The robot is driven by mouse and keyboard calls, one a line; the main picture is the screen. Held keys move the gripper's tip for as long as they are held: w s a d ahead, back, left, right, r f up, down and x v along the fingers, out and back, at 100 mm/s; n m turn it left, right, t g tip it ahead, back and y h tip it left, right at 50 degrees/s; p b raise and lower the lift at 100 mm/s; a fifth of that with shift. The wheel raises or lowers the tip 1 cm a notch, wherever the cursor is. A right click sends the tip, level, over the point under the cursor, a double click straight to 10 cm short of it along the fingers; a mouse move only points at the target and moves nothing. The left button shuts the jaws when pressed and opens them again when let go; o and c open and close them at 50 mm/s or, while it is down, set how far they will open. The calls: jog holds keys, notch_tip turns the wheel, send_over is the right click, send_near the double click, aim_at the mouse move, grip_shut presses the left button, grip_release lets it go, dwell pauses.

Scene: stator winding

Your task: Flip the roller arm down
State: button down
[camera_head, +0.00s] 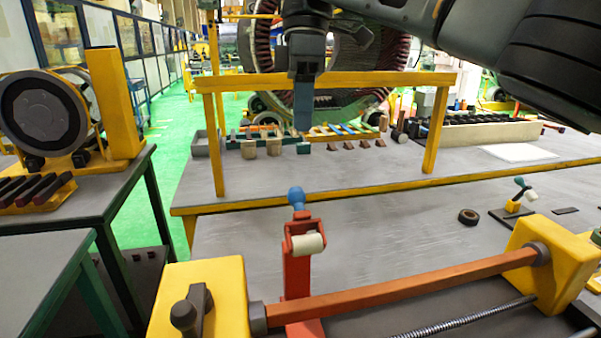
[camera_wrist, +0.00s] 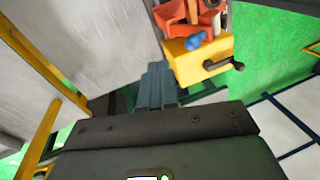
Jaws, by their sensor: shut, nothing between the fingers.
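The roller arm (camera_head: 304,226) is a red bracket with a white roller (camera_head: 308,243) and a blue ball knob (camera_head: 297,198) at its top. It stands upright on a red post (camera_head: 297,270) at the lower middle of the head view. In the wrist view the blue knob (camera_wrist: 194,43) shows at the upper right, in front of a yellow block (camera_wrist: 200,60). My gripper (camera_head: 303,126) points down, shut and empty, above and behind the knob in the head view, clear of it. Its fingers (camera_wrist: 153,70) also show in the wrist view, left of the knob.
A yellow frame (camera_head: 330,80) spans the bench behind the roller arm. A reddish bar (camera_head: 410,292) runs between two yellow blocks (camera_head: 200,290) in front. A black ring (camera_head: 468,216) and a small stand (camera_head: 515,205) lie to the right. The grey bench between is mostly clear.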

jog(key=s+f, duration=0.5)
jog(key=f, duration=0.2)
jog(key=shift+s, duration=0.1)
dwell(0.5)
